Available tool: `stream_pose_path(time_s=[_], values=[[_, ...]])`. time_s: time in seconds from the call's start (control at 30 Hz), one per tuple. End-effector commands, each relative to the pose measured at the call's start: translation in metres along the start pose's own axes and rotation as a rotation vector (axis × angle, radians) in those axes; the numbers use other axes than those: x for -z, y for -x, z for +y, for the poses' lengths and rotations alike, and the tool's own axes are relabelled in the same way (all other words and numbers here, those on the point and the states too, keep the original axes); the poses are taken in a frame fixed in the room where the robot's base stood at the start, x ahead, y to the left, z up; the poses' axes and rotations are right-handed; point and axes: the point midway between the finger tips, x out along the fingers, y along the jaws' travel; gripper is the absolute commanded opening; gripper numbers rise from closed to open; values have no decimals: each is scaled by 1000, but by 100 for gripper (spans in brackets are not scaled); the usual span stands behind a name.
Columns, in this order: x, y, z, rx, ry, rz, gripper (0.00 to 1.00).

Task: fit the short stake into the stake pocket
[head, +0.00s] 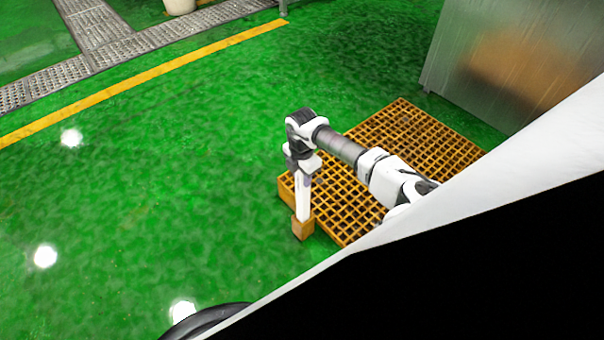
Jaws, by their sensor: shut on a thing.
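The fingertips are small and partly hidden by the hand.
An orange grating platform (365,203) lies under my arm. A grey metal panel (505,65) stands at the upper right. The green floor to the left is clear up to a yellow line (150,80) and grey floor grates (110,45). My own body covers the lower right.

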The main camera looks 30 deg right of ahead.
Motion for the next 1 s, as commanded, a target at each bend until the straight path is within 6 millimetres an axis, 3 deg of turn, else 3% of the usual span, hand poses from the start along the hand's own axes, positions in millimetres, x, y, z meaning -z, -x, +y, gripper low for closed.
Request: stream_pose_path(time_s=[1.0], values=[[0, -26, 0, -1, 0, 0, 0]])
